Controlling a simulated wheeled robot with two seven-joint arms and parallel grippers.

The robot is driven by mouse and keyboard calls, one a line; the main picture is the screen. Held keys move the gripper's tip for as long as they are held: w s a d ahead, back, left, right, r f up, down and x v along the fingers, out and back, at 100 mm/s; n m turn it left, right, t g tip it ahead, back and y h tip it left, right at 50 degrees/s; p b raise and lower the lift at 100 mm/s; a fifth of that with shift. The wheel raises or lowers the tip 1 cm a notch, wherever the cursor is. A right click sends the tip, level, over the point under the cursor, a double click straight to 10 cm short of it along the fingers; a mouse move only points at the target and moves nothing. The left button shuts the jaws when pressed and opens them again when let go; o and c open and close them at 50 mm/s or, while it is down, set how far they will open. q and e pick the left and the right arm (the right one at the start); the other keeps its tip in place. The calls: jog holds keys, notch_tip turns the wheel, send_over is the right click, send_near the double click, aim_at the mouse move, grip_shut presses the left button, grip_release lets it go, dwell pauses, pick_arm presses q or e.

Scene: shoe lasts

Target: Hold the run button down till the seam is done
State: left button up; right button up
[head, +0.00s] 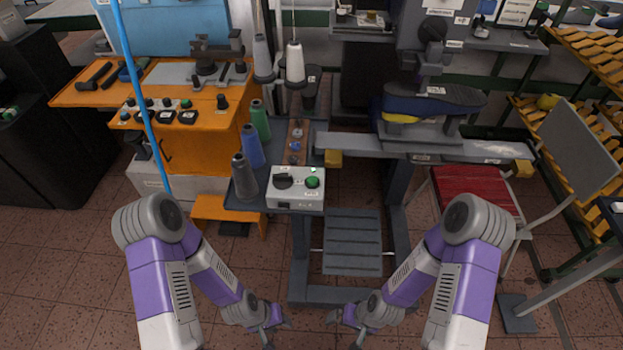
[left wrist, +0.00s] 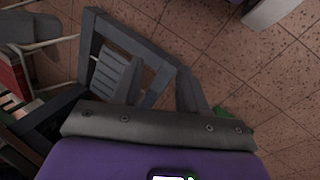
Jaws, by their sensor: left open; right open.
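A white control box (head: 296,188) sits on the front corner of the grey machine table. On its top are a round green button (head: 312,182) and a black knob (head: 283,181); the labels are too small to read. My left gripper (head: 283,322) is open and empty, low in front of the table and well below the box. The left wrist view shows its two fingers (left wrist: 162,88) apart with nothing between them. My right gripper (head: 337,319) is open and empty, low to the right of the left one. Neither gripper touches the box or the button.
Grey, blue and green thread cones (head: 246,176) stand left of the box. A slatted treadle (head: 352,242) is below the table. A machine arm with a dark blue shoe-shaped piece (head: 432,98) is at right. A red chair (head: 470,195) stands at right; an orange bench (head: 165,140) is at left.

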pick_arm(q)
grip_shut()
dwell(1.7)
